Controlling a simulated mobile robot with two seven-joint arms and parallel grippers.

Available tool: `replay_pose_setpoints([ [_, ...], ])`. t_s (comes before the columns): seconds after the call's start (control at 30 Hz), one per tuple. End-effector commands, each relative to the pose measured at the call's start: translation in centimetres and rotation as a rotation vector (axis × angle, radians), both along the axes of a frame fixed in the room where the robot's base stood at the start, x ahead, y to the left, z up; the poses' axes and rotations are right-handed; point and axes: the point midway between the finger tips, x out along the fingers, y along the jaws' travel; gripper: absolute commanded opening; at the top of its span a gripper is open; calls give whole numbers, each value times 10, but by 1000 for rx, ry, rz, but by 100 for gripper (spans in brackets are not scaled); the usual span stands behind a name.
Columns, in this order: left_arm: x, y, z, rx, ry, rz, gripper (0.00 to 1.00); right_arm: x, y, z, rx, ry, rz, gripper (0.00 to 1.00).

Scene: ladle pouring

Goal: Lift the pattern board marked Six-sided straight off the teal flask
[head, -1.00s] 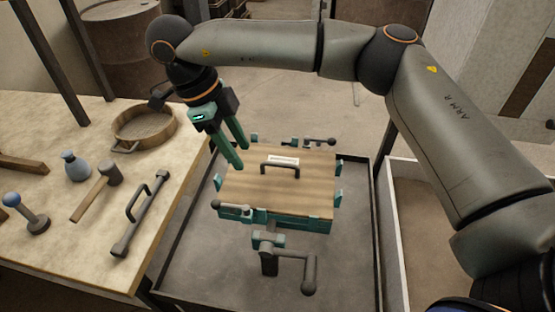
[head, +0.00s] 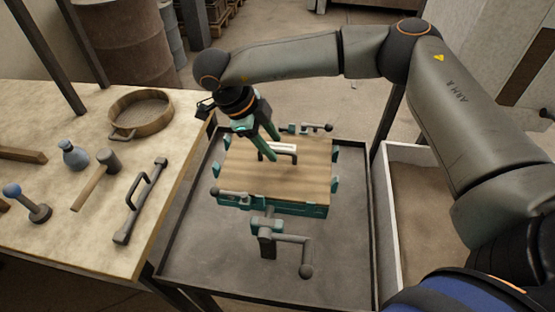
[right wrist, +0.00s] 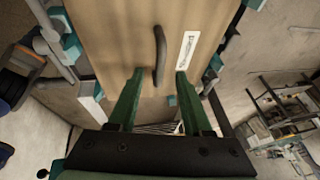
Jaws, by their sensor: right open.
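The pattern board (head: 250,182) is a flat wooden board with a dark bar handle (head: 288,157) and a white label whose writing I cannot read. It lies on the teal flask (head: 305,211), whose side shows below the board's front edge. My right gripper (head: 268,157) is above the board near the handle. In the right wrist view the gripper (right wrist: 159,75) is open, with the handle (right wrist: 161,52) lined up between its fingertips and the label (right wrist: 189,50) to the right. I cannot tell whether the fingertips reach down beside the handle. My left gripper is out of view.
The flask stands over a dark tray (head: 205,265), with a crank (head: 300,255) in front and clamp levers at its sides. A workbench (head: 65,235) on the left holds a sieve (head: 142,112), mallet (head: 98,178), blue bottle (head: 74,155) and bar handle. A sand bin (head: 385,230) is right.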

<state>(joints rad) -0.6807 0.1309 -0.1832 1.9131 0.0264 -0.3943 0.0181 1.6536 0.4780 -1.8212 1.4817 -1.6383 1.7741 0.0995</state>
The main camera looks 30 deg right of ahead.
Motion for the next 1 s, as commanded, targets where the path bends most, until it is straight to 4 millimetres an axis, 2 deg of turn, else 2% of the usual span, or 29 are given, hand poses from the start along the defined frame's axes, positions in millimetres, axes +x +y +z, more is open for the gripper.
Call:
replay_pose_setpoints([
  [0.13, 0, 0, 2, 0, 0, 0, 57, -2, -5, -11, 1, 1, 1, 50],
  [0.37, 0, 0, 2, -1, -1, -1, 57, -2, -5, -12, 0, 0, 1, 50],
  [0.8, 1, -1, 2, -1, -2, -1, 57, -1, -5, -12, 1, 1, 1, 0],
  [1.0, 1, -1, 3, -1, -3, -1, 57, -1, -5, -12, 1, 0, 1, 0],
])
